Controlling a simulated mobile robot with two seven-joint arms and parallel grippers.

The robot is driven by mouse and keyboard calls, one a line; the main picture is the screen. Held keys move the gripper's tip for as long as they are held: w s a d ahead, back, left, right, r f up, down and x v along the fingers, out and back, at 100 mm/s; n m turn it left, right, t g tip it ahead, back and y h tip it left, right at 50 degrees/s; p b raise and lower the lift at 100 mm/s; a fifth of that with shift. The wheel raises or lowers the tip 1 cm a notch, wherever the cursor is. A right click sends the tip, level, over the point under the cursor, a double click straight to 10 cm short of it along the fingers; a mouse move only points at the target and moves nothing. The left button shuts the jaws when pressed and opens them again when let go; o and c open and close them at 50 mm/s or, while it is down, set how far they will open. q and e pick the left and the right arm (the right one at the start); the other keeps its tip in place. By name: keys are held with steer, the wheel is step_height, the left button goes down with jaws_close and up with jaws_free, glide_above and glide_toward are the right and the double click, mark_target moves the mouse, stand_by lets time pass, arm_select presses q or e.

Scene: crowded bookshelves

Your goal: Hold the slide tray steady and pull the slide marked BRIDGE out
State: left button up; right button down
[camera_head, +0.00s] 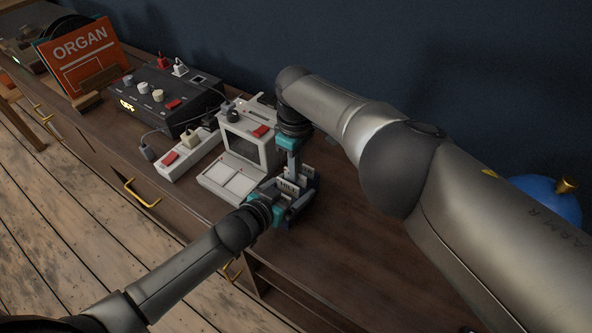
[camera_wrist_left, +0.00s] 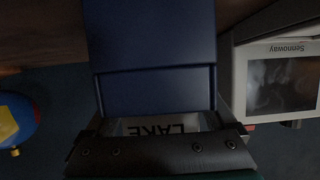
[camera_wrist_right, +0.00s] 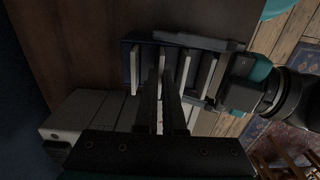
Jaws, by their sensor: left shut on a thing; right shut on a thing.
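The dark blue slide tray (camera_head: 303,190) stands on the wooden top beside the slide viewer, with several pale slides upright in it. A slide marked HILL (camera_head: 287,185) shows in the head view, and one marked LAKE (camera_wrist_left: 160,129) in the left wrist view. I cannot read BRIDGE on any slide. My left gripper (camera_head: 277,207) is shut on the tray's near end; the tray's wall (camera_wrist_left: 155,90) fills the left wrist view. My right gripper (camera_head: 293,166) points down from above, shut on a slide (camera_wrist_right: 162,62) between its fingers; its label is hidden.
The grey slide viewer (camera_head: 240,150) with a dark screen stands close left of the tray. A power strip (camera_head: 187,152), a black control box (camera_head: 168,98) and an orange ORGAN sleeve (camera_head: 82,57) are farther left. A blue round object (camera_head: 548,198) is at right.

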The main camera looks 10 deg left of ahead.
steer(key=shift+r, duration=2.05)
arm_select(q)
steer(key=o, duration=1.2)
steer(key=shift+s, duration=0.1)
